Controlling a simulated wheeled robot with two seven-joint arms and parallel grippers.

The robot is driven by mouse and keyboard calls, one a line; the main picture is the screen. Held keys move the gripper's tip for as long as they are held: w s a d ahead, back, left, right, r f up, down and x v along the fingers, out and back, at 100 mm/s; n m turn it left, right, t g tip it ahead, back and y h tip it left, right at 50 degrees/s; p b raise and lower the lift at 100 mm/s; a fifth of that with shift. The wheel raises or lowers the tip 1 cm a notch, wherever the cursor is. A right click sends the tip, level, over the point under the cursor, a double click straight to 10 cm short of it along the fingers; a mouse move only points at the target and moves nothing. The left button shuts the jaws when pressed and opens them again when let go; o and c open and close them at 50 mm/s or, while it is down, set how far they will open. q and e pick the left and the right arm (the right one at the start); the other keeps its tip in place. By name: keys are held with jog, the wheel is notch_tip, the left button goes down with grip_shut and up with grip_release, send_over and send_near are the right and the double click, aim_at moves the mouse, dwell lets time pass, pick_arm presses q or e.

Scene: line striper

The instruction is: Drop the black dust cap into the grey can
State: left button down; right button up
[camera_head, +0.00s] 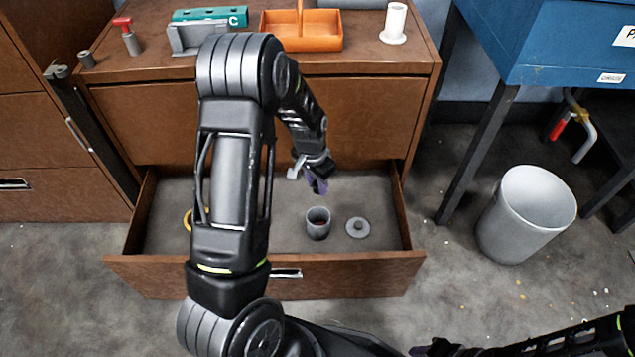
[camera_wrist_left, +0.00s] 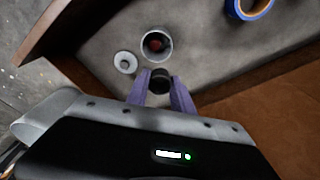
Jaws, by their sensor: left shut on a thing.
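My left gripper (camera_head: 317,185) is over the open drawer (camera_head: 350,275), behind the small grey can. In the left wrist view its purple fingers (camera_wrist_left: 160,92) are shut on the black dust cap (camera_wrist_left: 160,79), a short dark cylinder. The cap cannot be made out in the head view. The small round grey can (camera_head: 318,224) stands upright in the drawer with something reddish inside; it also shows in the left wrist view (camera_wrist_left: 157,44), just beyond the cap. My right gripper (camera_head: 432,348) is at the bottom edge, too dark and cut off to tell its state.
A grey flanged disc (camera_head: 358,228) lies beside the can. An orange caddy (camera_head: 300,38) and white spool (camera_head: 394,22) stand on the cabinet top. A large pale bin (camera_head: 526,215) stands on the floor.

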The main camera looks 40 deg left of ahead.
pick_arm(q)
notch_tip(320, 180, down, 6)
jog(key=b, duration=0.4)
jog(key=shift+r, duration=0.15)
jog(key=c, duration=1)
grip_release()
jog(key=shift+c, duration=0.2)
jog(key=r, duration=0.2)
jog(key=r+p, duration=0.1)
jog(key=r, duration=0.1)
jog(key=r+p, duration=0.1)
jog(key=r, duration=0.1)
jog(key=shift+s+a+r, duration=0.1)
jog(key=shift+s+r, duration=0.25)
jog(key=shift+r, duration=0.05)
jog(key=shift+s+r+p, duration=0.1)
jog(key=shift+r+p, duration=0.2)
jog(key=shift+r, duration=0.2)
